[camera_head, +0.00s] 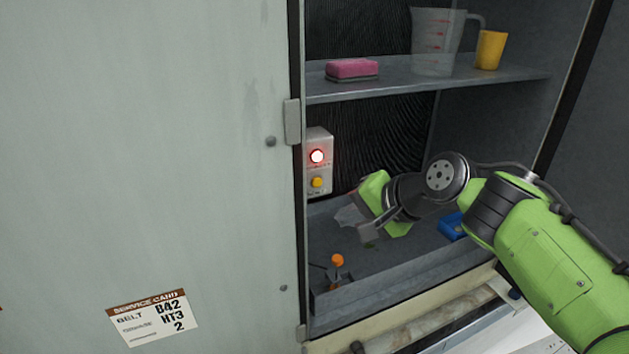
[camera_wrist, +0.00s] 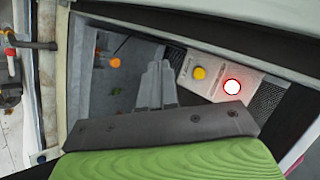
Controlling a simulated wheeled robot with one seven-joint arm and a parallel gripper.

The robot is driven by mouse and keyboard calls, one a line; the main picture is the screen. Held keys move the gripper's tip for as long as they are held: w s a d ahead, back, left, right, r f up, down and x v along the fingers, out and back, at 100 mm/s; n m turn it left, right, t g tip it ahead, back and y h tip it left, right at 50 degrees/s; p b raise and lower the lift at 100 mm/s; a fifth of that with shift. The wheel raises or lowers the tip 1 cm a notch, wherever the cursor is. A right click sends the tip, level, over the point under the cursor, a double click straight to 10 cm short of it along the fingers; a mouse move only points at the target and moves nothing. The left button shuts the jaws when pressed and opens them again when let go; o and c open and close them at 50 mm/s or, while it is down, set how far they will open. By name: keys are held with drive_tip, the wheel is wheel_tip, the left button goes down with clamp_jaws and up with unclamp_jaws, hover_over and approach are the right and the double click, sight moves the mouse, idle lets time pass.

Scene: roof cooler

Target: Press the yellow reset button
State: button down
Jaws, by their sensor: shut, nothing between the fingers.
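The yellow reset button (camera_head: 317,182) sits on a small grey control box (camera_head: 326,144) on the inner left side of the cabinet. A lit red-rimmed white lamp (camera_head: 316,156) is just above it. In the wrist view the yellow button (camera_wrist: 199,73) and the lit lamp (camera_wrist: 232,87) show right of the fingers. My gripper (camera_wrist: 158,72) is shut and empty. In the head view my gripper (camera_head: 352,217) is inside the cabinet, right of and below the button, apart from it. Its fingertips are hard to make out there.
A shelf (camera_head: 430,80) above holds a pink sponge (camera_head: 351,69), a clear measuring jug (camera_head: 436,42) and a yellow cup (camera_head: 490,50). An orange-topped valve (camera_head: 337,260) and a blue item (camera_head: 452,226) are on the cabinet floor. The grey door panel (camera_head: 140,140) stands at left.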

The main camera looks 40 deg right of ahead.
approach(311, 192)
drive_tip(key=w+f, duration=0.1)
drive_tip(key=w+a+f, duration=0.1)
drive_tip(key=f, duration=0.1)
drive_tip(key=shift+w, duration=0.1)
idle(2.0)
drive_tip(key=shift+w+d+f, duration=0.1)
drive_tip(key=shift+w+d, duration=0.05)
drive_tip(key=shift+w, duration=0.2)
drive_tip(key=shift+w+d, duration=0.1)
drive_tip(key=shift+w, duration=0.3)
idle(0.6)
drive_tip(key=shift+s+a+b, duration=0.25)
drive_tip(key=shift+s+b, duration=0.2)
drive_tip(key=shift+s, duration=0.4)
